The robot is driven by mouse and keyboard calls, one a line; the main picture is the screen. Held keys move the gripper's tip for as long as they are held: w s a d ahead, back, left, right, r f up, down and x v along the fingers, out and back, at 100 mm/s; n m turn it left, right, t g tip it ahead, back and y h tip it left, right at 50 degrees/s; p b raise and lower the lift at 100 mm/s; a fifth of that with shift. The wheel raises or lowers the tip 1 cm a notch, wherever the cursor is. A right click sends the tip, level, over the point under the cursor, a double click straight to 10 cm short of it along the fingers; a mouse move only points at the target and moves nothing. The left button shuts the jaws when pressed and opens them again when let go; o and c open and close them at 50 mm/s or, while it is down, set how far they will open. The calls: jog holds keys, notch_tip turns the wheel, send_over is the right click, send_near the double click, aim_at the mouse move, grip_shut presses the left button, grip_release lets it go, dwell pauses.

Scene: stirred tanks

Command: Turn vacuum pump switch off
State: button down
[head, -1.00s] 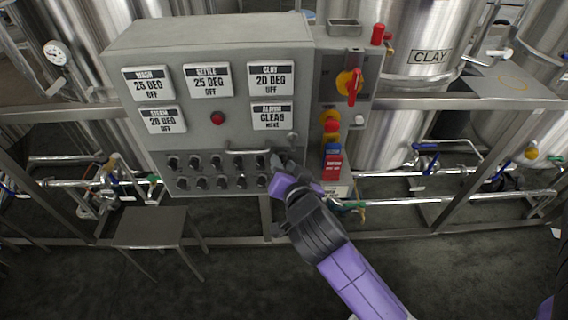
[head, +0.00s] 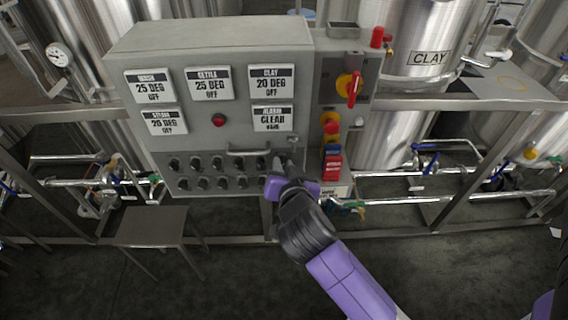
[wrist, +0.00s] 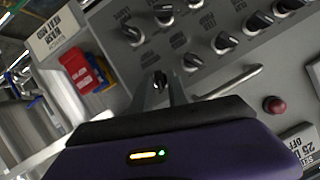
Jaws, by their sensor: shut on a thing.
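The grey control panel (head: 210,135) carries two rows of small black rotary switches on its lower front. My gripper (head: 285,165) is at the right end of these rows, against the panel face. In the wrist view my gripper (wrist: 160,90) is shut on a small black switch knob (wrist: 158,79), mostly hidden between the fingers. The neighbouring knobs (wrist: 190,62) and (wrist: 133,35) stand free beside it. The label of the held knob is hidden, and the other labels are too blurred to read, so I cannot tell which switch is the vacuum pump's.
A metal bar handle (head: 250,151) sticks out just left of my gripper. A red switch block (head: 332,163) sits close on the right, below a yellow and red rotary switch (head: 354,88). A red button (head: 218,119) is farther left. A steel stool (head: 150,226) stands below.

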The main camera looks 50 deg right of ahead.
jog(key=shift+w+a+n+g+h+p, duration=0.15)
jog(key=shift+n+g+h+p, duration=0.65)
jog(key=shift+n, duration=0.85)
jog(key=shift+w+a+n+g+h+p, duration=0.15)
jog(key=shift+n+g+h+p, duration=0.3)
jog(key=shift+n+g+h, duration=0.85)
jog(key=shift+d+n+y, duration=0.1)
jog(key=shift+n+y, duration=0.35)
jog(key=shift+y, duration=0.05)
jog(key=c, duration=1.5)
grip_release()
jog(key=b+v, duration=0.1)
jog(key=v, duration=0.6)
jog(key=shift+s+a, duration=0.25)
jog(key=shift+a, duration=0.05)
